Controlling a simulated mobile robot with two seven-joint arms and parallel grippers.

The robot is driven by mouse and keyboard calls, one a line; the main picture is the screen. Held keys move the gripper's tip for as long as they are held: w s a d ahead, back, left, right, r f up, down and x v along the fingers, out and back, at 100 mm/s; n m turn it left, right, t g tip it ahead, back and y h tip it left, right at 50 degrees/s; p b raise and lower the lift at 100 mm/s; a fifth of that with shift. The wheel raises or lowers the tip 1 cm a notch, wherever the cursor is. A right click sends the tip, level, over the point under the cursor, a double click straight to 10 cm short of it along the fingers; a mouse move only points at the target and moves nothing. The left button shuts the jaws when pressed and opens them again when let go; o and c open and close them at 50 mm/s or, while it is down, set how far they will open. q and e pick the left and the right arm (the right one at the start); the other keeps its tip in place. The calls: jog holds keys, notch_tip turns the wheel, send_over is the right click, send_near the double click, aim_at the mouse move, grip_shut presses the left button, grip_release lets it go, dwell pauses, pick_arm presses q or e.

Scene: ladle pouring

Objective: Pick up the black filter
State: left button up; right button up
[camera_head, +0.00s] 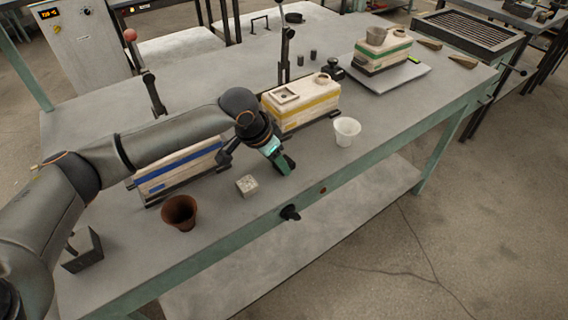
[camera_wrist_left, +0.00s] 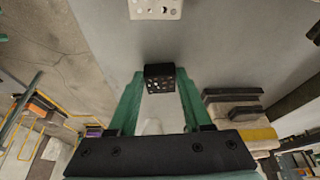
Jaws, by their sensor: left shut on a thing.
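The black filter (camera_wrist_left: 160,76), a small dark block with pale holes in its face, sits between the fingertips of my left gripper (camera_wrist_left: 158,92) in the left wrist view. The gripper's green fingers are shut on it. In the head view my left gripper (camera_head: 278,156) is over the grey bench, between the yellow-striped box and the bench's front edge. The filter shows there only as a dark shape (camera_head: 287,165) at the fingertips. I cannot tell how far it is above the bench top. My right gripper is not in view.
A pale speckled block (camera_head: 247,185) lies left of the gripper, also seen in the wrist view (camera_wrist_left: 155,9). A brown cup (camera_head: 179,212), a white cup (camera_head: 346,131), a blue-striped box (camera_head: 180,170) and a yellow-striped box (camera_head: 301,105) stand on the bench (camera_head: 225,225).

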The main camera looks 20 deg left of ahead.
pick_arm(q)
grip_shut()
jog(key=shift+r, duration=0.15)
jog(key=shift+r, duration=0.3)
notch_tip(320, 180, up, 2)
jog(key=shift+r, duration=0.1)
jog(key=s+d+r+p, duration=0.1)
jog(key=s+d+r, duration=0.7)
jog(key=s+r, duration=0.2)
jog(key=shift+s+p, duration=0.35)
jog(key=shift+s, duration=0.4)
